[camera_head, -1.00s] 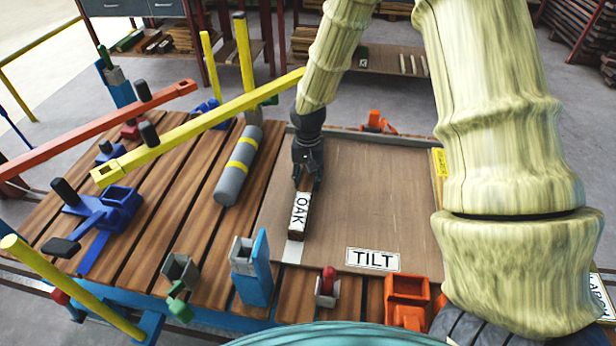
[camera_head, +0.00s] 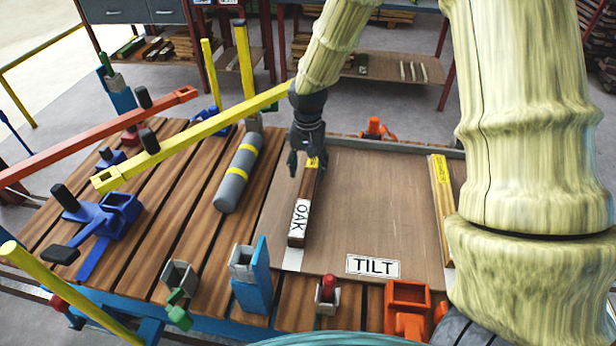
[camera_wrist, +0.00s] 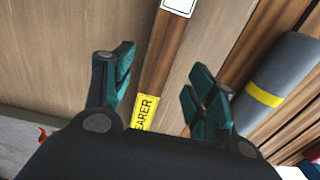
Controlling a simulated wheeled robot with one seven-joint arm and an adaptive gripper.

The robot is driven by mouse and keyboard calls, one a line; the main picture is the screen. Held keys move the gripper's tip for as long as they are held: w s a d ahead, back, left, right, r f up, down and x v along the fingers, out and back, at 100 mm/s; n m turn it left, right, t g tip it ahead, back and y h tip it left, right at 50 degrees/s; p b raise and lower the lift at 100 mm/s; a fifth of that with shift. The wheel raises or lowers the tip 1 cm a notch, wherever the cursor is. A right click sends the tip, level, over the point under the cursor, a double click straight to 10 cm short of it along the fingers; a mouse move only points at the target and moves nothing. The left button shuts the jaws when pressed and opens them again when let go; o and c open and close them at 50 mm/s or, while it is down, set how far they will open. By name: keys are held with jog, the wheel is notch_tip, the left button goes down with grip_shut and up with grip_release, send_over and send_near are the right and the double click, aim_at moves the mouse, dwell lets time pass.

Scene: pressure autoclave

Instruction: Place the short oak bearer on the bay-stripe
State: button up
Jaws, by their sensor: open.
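The short oak bearer (camera_head: 304,206) is a dark brown bar with a white "OAK" label and a yellow end label. It lies lengthwise on the left part of the brown tilt board (camera_head: 375,210). A pale stripe (camera_head: 292,259) shows at its near end; how much of the stripe lies under it is hidden. My gripper (camera_head: 308,165) is open above the bearer's far end. In the wrist view the bearer (camera_wrist: 169,65) runs between my gripper's spread fingers (camera_wrist: 165,88), with visible gaps on both sides.
A grey cylinder with yellow bands (camera_head: 238,172) lies left of the board. Yellow (camera_head: 195,135) and orange (camera_head: 100,138) bars cross the left side. A second bar with a yellow label (camera_head: 441,205) lies at the board's right edge. The board's middle is clear.

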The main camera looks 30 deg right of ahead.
aim_at(308, 183)
notch_tip(308, 183, up, 5)
jog(key=shift+r, duration=0.15)
dwell(0.5)
